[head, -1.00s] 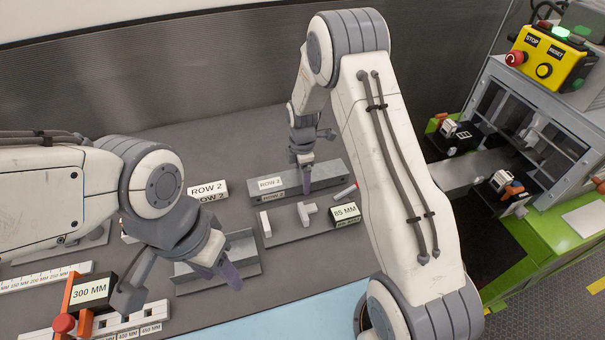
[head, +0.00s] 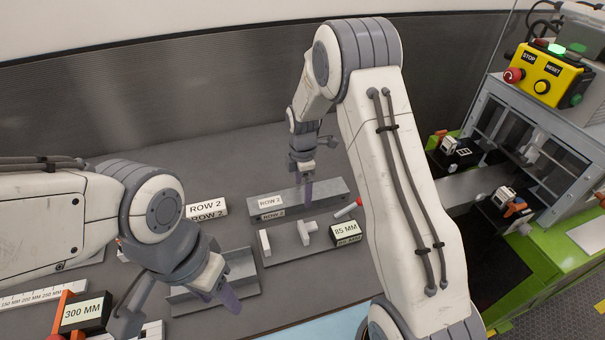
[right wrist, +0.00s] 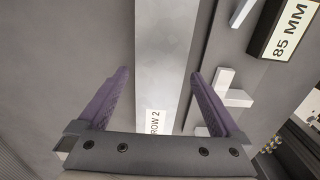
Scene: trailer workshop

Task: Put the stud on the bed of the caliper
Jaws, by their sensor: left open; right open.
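I cannot make out a separate stud for certain. The small caliper has an 85 MM readout (head: 345,232), a dark flat bed (head: 287,254) and two white jaws, one block-shaped (head: 265,243) and one T-shaped (head: 306,233). The white jaws also show at the right of the right wrist view (right wrist: 228,90). My right gripper (head: 303,192) is open over the long grey bar labelled ROW 2 (head: 328,193), behind the caliper. In the right wrist view its purple fingers (right wrist: 158,73) stand on either side of this bar (right wrist: 163,50). My left gripper (head: 224,297) is open, above a grey angled channel (head: 240,272).
Another ROW 2 label (head: 206,209) stands behind my left gripper. A 300 MM readout (head: 82,312) and a ruler strip (head: 40,295) lie at the front left. A green and grey machine (head: 560,190) with a yellow STOP/RESET box (head: 545,75) stands at the right.

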